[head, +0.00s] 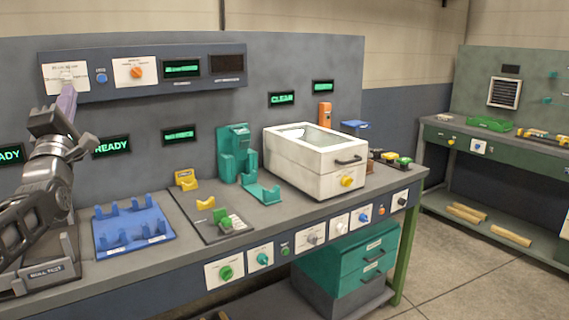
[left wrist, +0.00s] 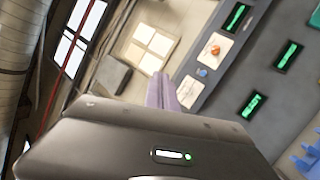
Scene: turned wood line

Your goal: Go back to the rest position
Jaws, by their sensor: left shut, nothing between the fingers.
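My left gripper (head: 67,98) is raised at the left of the head view, above the bench. Its pale purple fingers point up and are shut with nothing between them. They overlap the lower edge of a white label sheet (head: 66,74) on the wall panel; I cannot tell whether they touch it. In the left wrist view the closed fingers (left wrist: 173,92) stand beyond the dark gripper body, with the tilted panel to their right. My right gripper is not in view.
The bench (head: 270,222) holds a blue cradle tray (head: 130,243), a green holder (head: 232,152) and a white box with a clear lid (head: 312,170). Green-lit displays, such as CLEAR (head: 282,99), are on the wall. A second bench (head: 500,145) stands at the right. Floor between is clear.

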